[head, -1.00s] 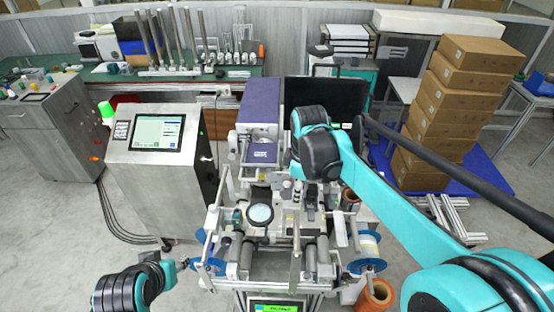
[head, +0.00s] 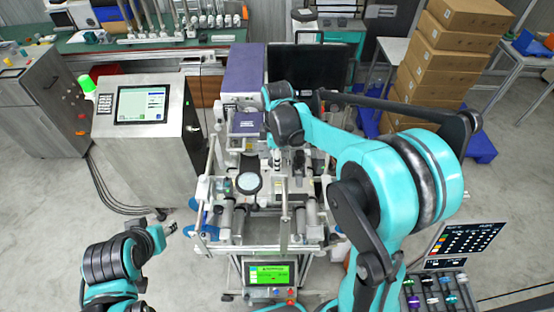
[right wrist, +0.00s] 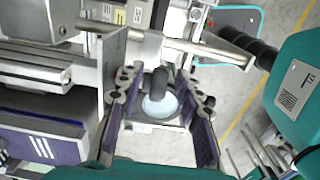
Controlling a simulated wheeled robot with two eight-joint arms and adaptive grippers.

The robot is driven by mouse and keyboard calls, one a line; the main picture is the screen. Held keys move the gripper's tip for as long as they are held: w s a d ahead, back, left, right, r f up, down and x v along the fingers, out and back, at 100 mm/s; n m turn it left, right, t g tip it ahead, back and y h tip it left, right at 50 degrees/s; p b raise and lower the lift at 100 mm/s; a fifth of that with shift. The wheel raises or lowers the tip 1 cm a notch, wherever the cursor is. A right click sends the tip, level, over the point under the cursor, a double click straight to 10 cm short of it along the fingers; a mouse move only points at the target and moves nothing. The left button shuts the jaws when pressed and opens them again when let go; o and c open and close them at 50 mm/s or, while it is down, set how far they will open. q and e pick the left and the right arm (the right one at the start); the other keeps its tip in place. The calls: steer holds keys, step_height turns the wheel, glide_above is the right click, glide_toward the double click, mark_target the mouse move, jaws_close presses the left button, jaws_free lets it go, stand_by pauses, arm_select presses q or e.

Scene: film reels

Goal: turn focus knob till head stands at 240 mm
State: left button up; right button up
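The marking machine stands in the middle of the head view, with its purple-blue laser head (head: 243,72) on top. My right arm reaches over it from the right, and its dark wrist hangs beside the laser head. My right gripper (right wrist: 160,110) shows in the right wrist view with its two purple-padded fingers apart. A dark rounded knob (right wrist: 159,82) appears between the fingers, with a gap on both sides; I cannot tell if it is the focus knob. A pale round disc lies behind it. The height scale is not readable.
A steel cabinet with a touchscreen (head: 141,104) stands left of the machine. A green-lit display (head: 269,274) is at the machine's front. Stacked cartons (head: 446,65) stand at the back right. A panel with a dark screen (head: 465,245) is at lower right.

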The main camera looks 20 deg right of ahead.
steer(key=c, duration=0.7)
steer(key=shift+w+f, duration=0.1)
steer(key=shift+w, duration=0.05)
jaws_close()
